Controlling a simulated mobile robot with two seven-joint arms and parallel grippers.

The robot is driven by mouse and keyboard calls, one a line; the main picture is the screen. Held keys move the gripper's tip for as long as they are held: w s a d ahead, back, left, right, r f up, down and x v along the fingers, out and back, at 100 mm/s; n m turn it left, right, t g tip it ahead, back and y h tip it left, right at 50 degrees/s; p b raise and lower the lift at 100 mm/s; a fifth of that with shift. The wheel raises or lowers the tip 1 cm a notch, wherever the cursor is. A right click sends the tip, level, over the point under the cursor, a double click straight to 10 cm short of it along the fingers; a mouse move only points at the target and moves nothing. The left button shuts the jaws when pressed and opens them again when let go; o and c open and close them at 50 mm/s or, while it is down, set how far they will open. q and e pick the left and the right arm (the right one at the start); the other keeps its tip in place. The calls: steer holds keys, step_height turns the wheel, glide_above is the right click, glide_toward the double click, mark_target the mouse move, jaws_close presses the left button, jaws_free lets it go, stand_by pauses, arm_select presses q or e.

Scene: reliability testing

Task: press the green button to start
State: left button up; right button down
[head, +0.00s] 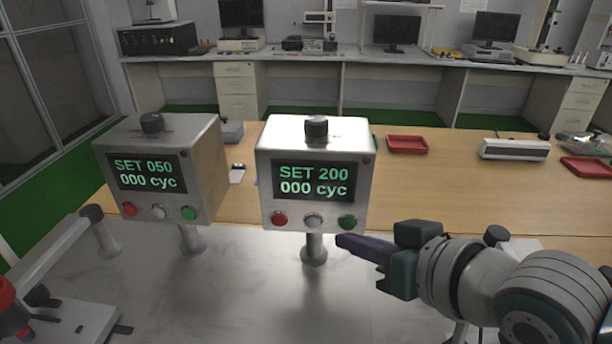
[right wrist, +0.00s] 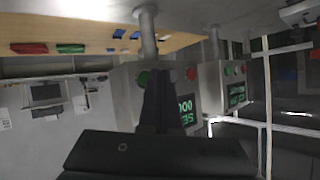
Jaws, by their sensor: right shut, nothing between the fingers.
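Two grey metal control boxes stand on posts. The right box (head: 312,155) reads SET 200, 000 cyc; the left box (head: 205,150) reads SET 050, 000 cyc. Under each screen are a red, a pale and a green button. Contact cannot be told. My left gripper is not in view.
A black knob (head: 316,126) tops the right box. Behind the boxes is a wooden table (head: 450,180) with a red tray (head: 407,145) and a white device (head: 515,149). A metal fixture (head: 75,320) stands at the lower left. The grey surface before the boxes is mostly clear.

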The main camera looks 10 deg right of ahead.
steer(key=shift+w+d, duration=0.1)
steer(key=shift+w, duration=0.25)
